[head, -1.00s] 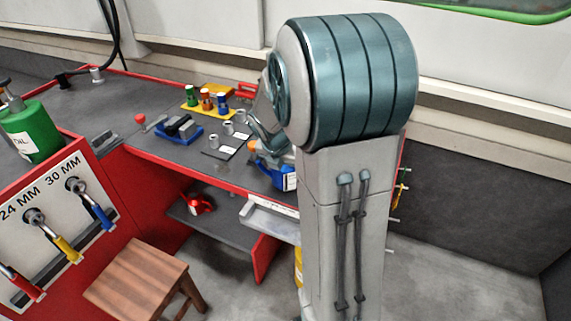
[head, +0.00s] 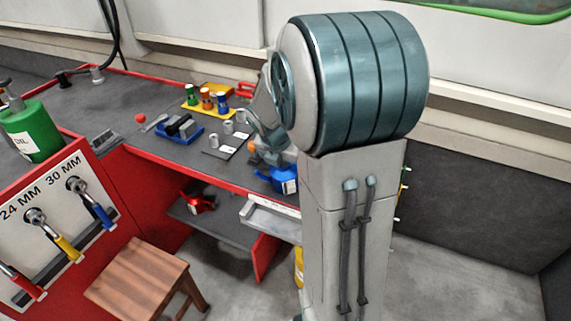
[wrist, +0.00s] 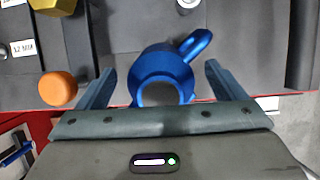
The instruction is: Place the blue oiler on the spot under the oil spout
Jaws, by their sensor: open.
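The blue oiler (wrist: 154,66) stands on the bench near its front edge, with its round body and raised handle showing in the wrist view. It also shows in the head view (head: 283,180), partly behind my arm. My gripper (wrist: 158,78) is open, with one finger on each side of the oiler and gaps still visible. The fingers are mostly hidden in the head view. A green barrel marked OIL (head: 33,135) stands at the left. I cannot clearly make out its spout or the spot under it.
An orange knob (wrist: 58,88) is left of the gripper. A blue tray (head: 181,131), a yellow rack with small cans (head: 222,89) and grey sockets (head: 228,127) stand along the bench. A wooden stool (head: 140,280) stands in front. The bench's left part is mostly clear.

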